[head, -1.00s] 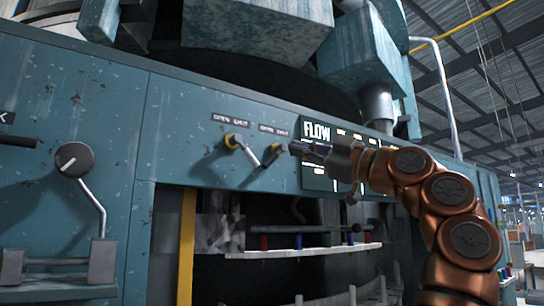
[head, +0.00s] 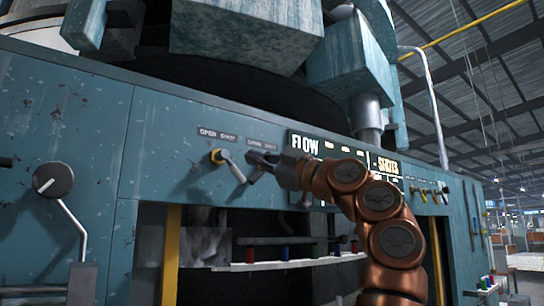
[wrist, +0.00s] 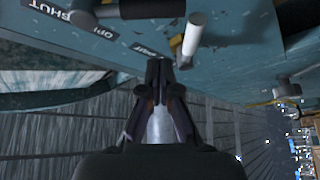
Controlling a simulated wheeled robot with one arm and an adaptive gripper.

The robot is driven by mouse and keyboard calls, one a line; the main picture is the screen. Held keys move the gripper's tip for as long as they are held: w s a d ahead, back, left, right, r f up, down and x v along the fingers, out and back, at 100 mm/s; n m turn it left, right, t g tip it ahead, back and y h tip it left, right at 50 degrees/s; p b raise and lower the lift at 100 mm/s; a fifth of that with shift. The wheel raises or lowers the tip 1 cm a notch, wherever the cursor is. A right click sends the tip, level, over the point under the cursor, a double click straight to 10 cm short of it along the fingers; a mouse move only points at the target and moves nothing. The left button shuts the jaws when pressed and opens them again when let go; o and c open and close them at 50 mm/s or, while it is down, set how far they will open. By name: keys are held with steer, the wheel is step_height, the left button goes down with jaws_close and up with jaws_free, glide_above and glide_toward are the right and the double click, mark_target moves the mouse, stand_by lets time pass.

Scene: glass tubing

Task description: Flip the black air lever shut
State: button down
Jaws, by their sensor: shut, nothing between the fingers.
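The black air lever (head: 255,174) is on the teal panel under the right-hand OPEN/SHUT label, its visible part slanting down. My gripper (head: 258,157) is shut and empty, reaching in from the right. Its tips overlap the upper part of the lever and hide it; I cannot tell whether they touch. Left of it is a yellow-based lever (head: 218,156) with a pale handle pointing down right. In the wrist view my shut fingertips (wrist: 158,66) are close to the panel, near a pale handle (wrist: 193,35) and a dark bar (wrist: 140,10).
The black FLOW board (head: 305,144) is behind my arm. A dial with a bent handle (head: 55,180) is at the far left. Below the panel is an open bay with a pale shelf (head: 285,265) and a yellow post (head: 171,255).

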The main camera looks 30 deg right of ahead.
mark_target(259, 172)
steer(key=shift+w+d+f+p, duration=0.15)
steer(key=shift+w+d+f, duration=0.3)
steer(key=shift+w+f, duration=0.15)
steer(key=shift+w+d+f+p, duration=0.15)
steer(key=shift+w+d+f, duration=0.35)
steer(key=shift+w, duration=0.2)
